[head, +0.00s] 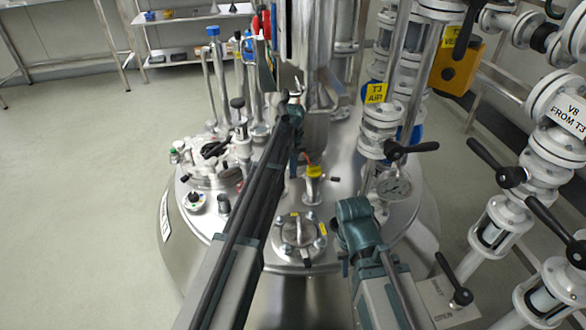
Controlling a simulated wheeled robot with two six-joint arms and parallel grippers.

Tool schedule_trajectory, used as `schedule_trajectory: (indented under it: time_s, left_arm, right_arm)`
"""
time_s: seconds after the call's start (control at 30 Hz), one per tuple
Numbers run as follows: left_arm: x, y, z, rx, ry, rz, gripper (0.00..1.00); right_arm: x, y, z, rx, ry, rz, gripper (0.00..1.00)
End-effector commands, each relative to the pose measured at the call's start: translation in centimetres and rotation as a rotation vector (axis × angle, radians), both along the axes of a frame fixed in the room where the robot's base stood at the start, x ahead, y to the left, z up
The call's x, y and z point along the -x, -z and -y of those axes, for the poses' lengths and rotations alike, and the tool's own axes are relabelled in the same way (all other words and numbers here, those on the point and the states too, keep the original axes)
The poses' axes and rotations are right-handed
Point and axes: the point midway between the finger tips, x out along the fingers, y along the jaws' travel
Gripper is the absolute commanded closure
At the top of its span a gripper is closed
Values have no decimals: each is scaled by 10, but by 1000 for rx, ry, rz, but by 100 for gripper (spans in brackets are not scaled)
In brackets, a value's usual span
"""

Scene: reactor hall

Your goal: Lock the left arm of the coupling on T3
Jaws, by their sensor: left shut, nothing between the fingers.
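The T3 vessel (262,252) has a round steel lid crowded with fittings. A short steel coupling (313,188) with a yellow top stands upright near the lid's middle. A small dark lever arm (335,179) sticks out level from its right side. Its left arm is not clearly visible beside my gripper. My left gripper (294,174) points down just left of the coupling, shut and empty. Whether it touches the coupling cannot be told. My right gripper (343,270) is low over the lid's front right; its fingers are too hidden to read.
A round clamped port (299,232) lies in front of the coupling. A valve column labelled T3 AIR (376,93) and a pressure gauge (394,187) stand to the right. White piping with black handles (510,177) fills the right side. The floor at left is clear.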

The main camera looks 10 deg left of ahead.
Motion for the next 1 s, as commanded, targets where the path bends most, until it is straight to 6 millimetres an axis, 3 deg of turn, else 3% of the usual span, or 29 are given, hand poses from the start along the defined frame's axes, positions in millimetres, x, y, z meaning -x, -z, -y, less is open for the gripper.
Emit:
schedule_trajectory:
  time_s: [0.53,1.0]
  left_arm:
    - [1,38,8,0,0,0,100]
    - [0,24,-3,0,0,0,100]
  right_arm:
    - [0,38,0,-2,-6,1,76]
    - [0,24,0,-2,-6,1,76]
